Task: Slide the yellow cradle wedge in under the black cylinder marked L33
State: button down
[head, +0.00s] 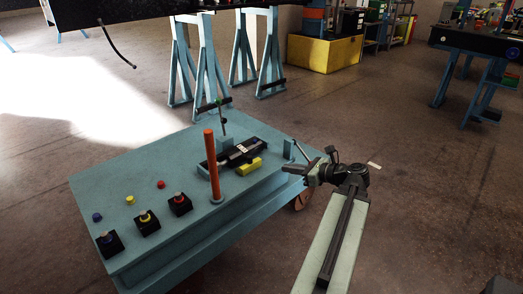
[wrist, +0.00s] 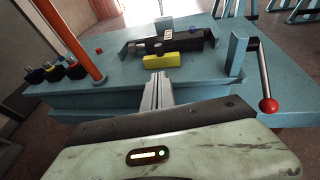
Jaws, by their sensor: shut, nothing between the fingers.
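The yellow cradle wedge (head: 249,166) lies on the blue bench top, along the near side of the black cylinder (head: 236,154). In the wrist view the wedge (wrist: 163,61) is in front of the cylinder (wrist: 195,43); I cannot tell whether they touch. The cylinder has a pale label, too small to read as L33. In the wrist view my gripper (wrist: 158,77) points toward the wedge, with a gap between. The cylinder's underside is hidden.
An orange post (head: 212,166) stands left of the wedge. A blue upright bracket (wrist: 236,54) and a lever with a red knob (wrist: 269,105) stand to the right in the wrist view. Several push-button boxes (head: 180,205) sit at the bench's front left.

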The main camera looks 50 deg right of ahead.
jog(key=b, duration=0.3)
send_near(252, 161)
jog(key=x, duration=0.5)
jog(key=shift+f, duration=0.25)
jog(key=shift+w+a, duration=0.1)
jog(key=shift+w, duration=0.55)
